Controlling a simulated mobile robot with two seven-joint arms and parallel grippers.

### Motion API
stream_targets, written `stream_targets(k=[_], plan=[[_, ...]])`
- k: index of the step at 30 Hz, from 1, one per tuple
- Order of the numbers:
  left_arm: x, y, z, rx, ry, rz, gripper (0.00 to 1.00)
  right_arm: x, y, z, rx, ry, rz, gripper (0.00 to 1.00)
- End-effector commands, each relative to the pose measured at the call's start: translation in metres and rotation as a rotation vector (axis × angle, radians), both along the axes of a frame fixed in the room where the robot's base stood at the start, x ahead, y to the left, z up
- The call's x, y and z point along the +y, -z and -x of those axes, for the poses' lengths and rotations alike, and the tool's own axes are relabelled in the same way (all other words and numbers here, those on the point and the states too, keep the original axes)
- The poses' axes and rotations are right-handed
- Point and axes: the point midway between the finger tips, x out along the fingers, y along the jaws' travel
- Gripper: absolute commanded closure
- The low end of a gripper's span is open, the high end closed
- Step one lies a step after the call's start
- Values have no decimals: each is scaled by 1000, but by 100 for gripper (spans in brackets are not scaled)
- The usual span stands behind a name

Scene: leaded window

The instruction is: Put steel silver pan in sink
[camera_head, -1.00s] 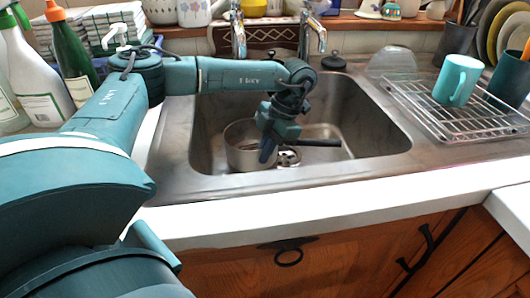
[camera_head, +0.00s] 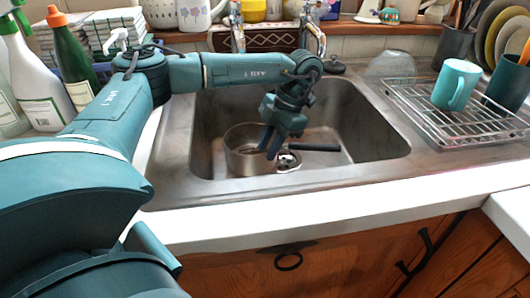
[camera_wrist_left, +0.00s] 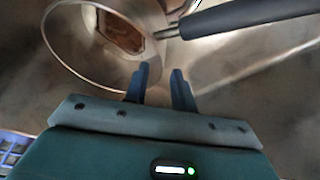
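The steel silver pan (camera_head: 243,158) stands in the sink basin (camera_head: 370,135), towards its left side, with its dark handle (camera_head: 316,147) pointing right. In the left wrist view the pan's round rim (camera_wrist_left: 62,62) is at the upper left and the handle (camera_wrist_left: 250,15) at the upper right. My left gripper (camera_head: 268,148) is above the basin, just in front of the pan's right side. In the left wrist view the fingers (camera_wrist_left: 160,82) are apart with nothing between them. The pan's wall is partly hidden behind the gripper. My right gripper is not in view.
A wire drying rack (camera_head: 440,115) with a teal mug (camera_head: 455,85) stands right of the sink. Bottles (camera_head: 45,85) stand at the left. Taps (camera_head: 237,30) rise behind the basin. The white counter front edge (camera_head: 300,215) is clear.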

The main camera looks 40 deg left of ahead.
Motion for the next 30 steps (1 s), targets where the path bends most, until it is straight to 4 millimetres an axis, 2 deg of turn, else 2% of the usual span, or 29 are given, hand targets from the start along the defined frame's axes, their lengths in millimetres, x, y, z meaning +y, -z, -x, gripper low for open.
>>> stream_targets(k=[1,6,12,21,30], plan=[[-3,-13,-5,-5,1,2,74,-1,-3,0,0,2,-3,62],[-10,-47,-18,-4,1,2,74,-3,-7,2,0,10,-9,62],[-15,-76,-28,-2,1,0,74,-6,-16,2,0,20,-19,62],[-16,-82,-30,0,1,0,74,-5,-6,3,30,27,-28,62],[-16,-82,-30,0,1,0,74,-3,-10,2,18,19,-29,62]])
